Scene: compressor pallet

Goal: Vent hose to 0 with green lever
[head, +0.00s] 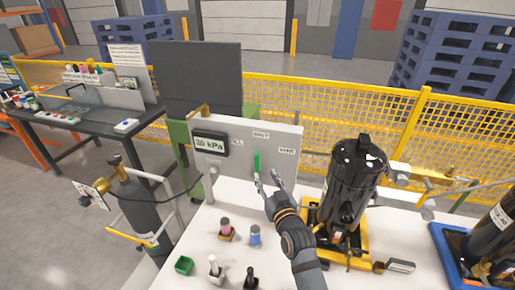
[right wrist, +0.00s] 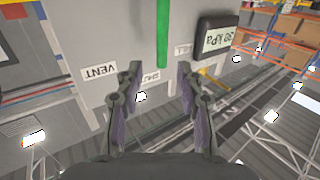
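The green lever (head: 257,162) stands upright on the grey panel (head: 215,174), pointing at the SHUT label (head: 261,134). The VENT label (head: 286,150) is to its right and the FILL label (head: 238,145) to its left. The gauge (head: 210,143) reads 30 kPa. My right gripper (head: 268,182) is open and empty just in front of the panel, by the lever's lower part. In the right wrist view, which is upside down, the lever (right wrist: 162,35) shows between and beyond the open fingertips (right wrist: 158,75); contact cannot be told. My left gripper is not in view.
A black compressor (head: 355,175) on a yellow base stands right of my right arm. A gas cylinder (head: 138,205) with a hose stands left. Yellow mesh fencing (head: 330,118) runs behind.

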